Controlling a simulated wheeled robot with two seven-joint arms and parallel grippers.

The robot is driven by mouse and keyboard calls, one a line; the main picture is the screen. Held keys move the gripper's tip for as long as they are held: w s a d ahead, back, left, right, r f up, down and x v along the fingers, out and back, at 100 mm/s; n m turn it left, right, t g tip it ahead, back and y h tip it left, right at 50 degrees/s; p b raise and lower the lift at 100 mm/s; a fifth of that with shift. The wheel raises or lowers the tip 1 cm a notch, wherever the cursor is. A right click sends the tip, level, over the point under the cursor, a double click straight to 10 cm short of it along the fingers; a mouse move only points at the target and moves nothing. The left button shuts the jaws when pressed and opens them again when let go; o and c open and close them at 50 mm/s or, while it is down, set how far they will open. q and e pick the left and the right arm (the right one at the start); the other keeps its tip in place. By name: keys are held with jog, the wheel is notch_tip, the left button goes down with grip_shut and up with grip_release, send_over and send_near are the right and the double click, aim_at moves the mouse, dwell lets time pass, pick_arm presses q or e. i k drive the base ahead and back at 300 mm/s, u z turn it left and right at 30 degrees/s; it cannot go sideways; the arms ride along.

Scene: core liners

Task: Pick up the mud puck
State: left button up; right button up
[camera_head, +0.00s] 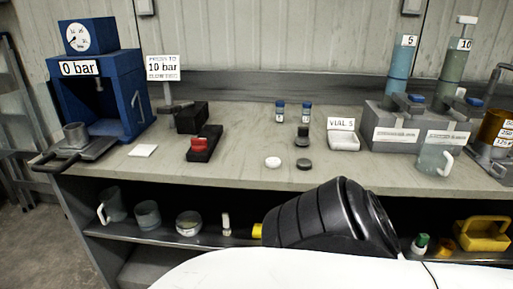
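Two small round pucks lie flat and apart on the bench top, in front of the middle. The dark grey puck (304,164) is on the right and looks the most like mud. The white puck (272,162) is on the left. Another dark block or disc (302,138) sits behind the grey puck, under a small vial. A black ribbed part of mine rises at the lower middle, in front of the bench edge. No gripper fingers show, and neither gripper touches a puck.
A blue press (125,95) reading 0 bar stands left with a metal cup (76,134). A red-topped black block (205,143) and a "VIAL 5" stand (343,137) flank the vials. Cylinders (399,66) stand right with a glass mug (434,160). The lower shelf (160,235) holds several vessels.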

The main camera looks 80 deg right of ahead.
aim_at(304, 165)
jog(key=z, duration=2)
